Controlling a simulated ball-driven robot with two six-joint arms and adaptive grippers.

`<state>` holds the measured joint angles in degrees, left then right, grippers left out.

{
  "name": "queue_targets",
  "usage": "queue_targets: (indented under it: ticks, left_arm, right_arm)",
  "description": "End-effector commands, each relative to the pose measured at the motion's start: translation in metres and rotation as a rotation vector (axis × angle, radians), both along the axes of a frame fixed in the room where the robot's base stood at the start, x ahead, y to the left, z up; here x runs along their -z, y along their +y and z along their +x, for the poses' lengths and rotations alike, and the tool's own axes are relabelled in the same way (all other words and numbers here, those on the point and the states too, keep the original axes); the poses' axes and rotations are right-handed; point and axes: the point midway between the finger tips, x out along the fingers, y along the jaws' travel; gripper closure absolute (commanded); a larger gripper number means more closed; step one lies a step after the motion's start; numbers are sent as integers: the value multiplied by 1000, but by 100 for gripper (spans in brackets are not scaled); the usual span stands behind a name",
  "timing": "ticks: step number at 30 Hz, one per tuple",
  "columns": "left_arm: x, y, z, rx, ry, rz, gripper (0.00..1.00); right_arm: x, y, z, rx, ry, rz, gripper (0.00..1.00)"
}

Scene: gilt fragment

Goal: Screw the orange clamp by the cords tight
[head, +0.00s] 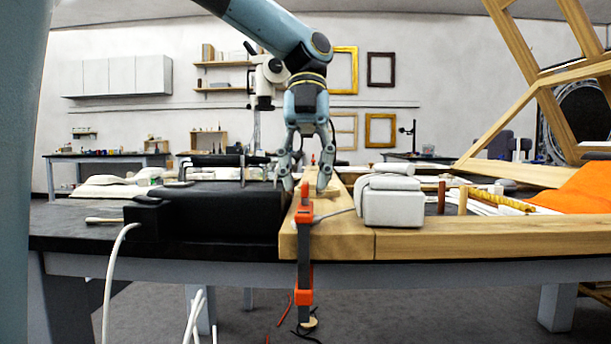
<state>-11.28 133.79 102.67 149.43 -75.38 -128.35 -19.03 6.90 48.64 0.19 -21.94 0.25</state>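An orange and dark grey clamp (304,252) stands upright at the front edge of the wooden frame (345,243). Its upper orange jaw is at the frame's top and its lower orange part hangs below the table edge, with a pale round handle (309,323) at the bottom. Dark and red cords lie behind that handle, low in the view. My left gripper (307,187) points down over the wood, behind the clamp's top, with its fingers spread apart. My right gripper is out of view.
A black box (205,215) with a white cable (110,265) sits left of the clamp. A white wrapped block (392,208) stands close on the right. Rods and an orange cloth (580,190) lie farther right. Space in front of the table edge looks clear.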

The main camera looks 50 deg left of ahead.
Motion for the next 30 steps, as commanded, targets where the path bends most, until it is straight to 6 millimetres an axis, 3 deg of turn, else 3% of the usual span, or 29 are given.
queue_targets:
  ticks: [11, 24, 30]
  left_arm:
    - [-7, 2, 2, -2, -1, 1, 66]
    - [-90, 28, 25, -3, -2, 2, 66]
    - [-108, 34, 30, -1, 0, 0, 66]
  right_arm:
    - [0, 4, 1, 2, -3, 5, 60]
    - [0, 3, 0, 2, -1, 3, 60]
    - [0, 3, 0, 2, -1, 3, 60]
